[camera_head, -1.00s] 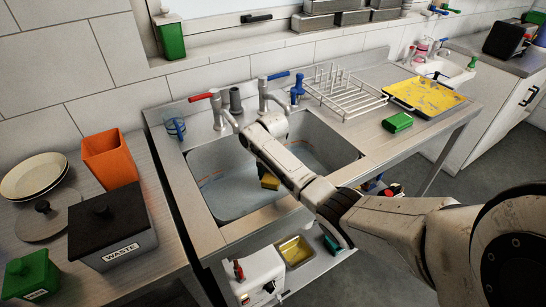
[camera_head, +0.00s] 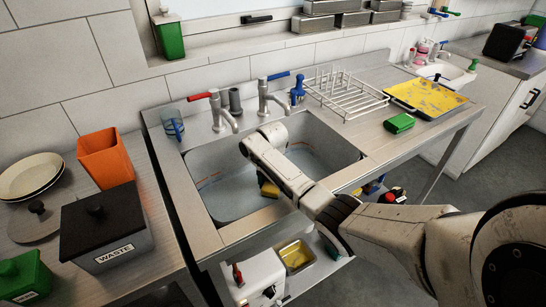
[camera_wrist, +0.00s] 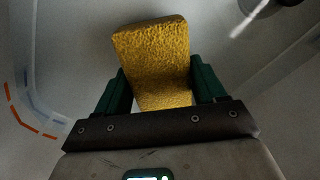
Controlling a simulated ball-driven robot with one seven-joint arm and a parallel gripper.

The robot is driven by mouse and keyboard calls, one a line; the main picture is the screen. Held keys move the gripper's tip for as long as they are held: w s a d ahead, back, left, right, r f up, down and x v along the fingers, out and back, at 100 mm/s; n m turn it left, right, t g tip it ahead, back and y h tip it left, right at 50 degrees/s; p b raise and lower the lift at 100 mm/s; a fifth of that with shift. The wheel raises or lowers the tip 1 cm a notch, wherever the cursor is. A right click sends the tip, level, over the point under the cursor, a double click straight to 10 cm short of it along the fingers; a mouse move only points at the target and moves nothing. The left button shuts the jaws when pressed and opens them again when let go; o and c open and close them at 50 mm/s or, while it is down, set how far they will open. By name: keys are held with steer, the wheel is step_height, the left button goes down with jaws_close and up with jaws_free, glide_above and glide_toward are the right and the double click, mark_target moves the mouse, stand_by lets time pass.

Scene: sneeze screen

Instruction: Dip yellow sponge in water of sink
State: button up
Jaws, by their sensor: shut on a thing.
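The yellow sponge (camera_wrist: 153,62) is held between the green fingers of my gripper (camera_wrist: 156,88) in the wrist view. In the head view the sponge (camera_head: 268,188) shows inside the sink basin, partly hidden behind my arm, and the gripper itself is hidden there. The steel sink (camera_head: 218,190) has a grey basin with orange and blue marks on its wall. In the wrist view the basin wall and a dark drain lie around and beyond the sponge. I cannot tell whether the sponge touches the water.
Two taps, one red-handled (camera_head: 221,110) and one blue-handled (camera_head: 270,95), stand behind the basin. A wire dish rack (camera_head: 345,92), a green sponge (camera_head: 399,123) and a yellow tray (camera_head: 428,96) lie to the right. A black-lidded waste bin (camera_head: 105,225) and an orange container (camera_head: 106,160) stand left.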

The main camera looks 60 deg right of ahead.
steer(key=shift+f+b, duration=0.75)
steer(key=shift+f, duration=0.55)
steer(key=shift+r, duration=0.15)
stand_by(0.3)
step_height(320, 180, up, 9)
steer(key=p, duration=0.8)
steer(key=shift+p, duration=0.3)
step_height(320, 180, up, 9)
steer(key=p, duration=0.6)
stand_by(0.4)
